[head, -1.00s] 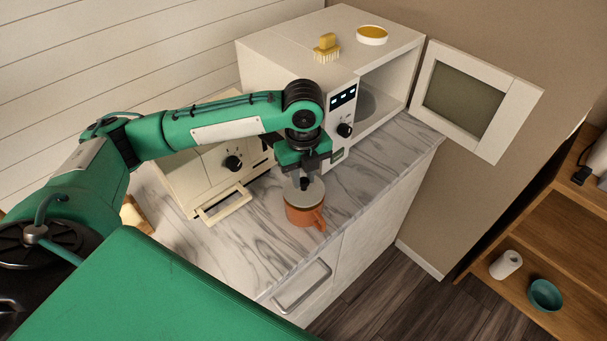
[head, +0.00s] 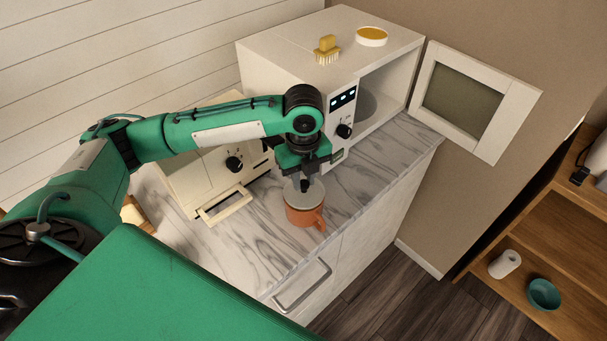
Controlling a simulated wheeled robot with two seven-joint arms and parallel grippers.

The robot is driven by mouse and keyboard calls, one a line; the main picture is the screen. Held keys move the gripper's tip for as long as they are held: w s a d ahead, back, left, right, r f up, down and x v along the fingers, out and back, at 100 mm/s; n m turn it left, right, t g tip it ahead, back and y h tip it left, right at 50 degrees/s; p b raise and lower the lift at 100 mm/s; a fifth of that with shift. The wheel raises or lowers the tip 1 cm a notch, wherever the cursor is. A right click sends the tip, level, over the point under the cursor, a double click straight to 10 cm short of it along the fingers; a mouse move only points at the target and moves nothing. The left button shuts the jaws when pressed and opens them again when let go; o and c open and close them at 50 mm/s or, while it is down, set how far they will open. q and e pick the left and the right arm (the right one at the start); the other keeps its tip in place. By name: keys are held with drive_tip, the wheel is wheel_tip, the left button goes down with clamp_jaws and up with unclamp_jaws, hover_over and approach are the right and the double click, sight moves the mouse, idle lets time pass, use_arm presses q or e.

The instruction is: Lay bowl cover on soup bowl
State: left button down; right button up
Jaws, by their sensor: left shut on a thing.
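The soup bowl (head: 301,216) is orange with a handle at its lower right and stands on the marble counter near the front edge. The bowl cover (head: 292,197) is a grey disc with a dark knob, over the bowl's mouth. It looks level; I cannot tell whether it touches the rim all round. My left gripper (head: 304,184) points down from above and is shut on the bowl cover by its knob. The gripper hides the back of the cover. My right gripper is not in view.
A cream toaster oven (head: 205,178) stands left of the bowl. A white microwave (head: 285,62) with its door (head: 465,100) open stands behind, with a brush (head: 327,49) and a round yellow-topped container (head: 372,36) on it. The marble counter (head: 365,178) right of the bowl is clear.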

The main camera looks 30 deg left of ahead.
use_arm(q)
drive_tip(key=shift+f, duration=0.6)
idle(0.3)
drive_tip(key=c, duration=1.2)
unclamp_jaws()
drive_tip(key=shift+o, duration=0.2)
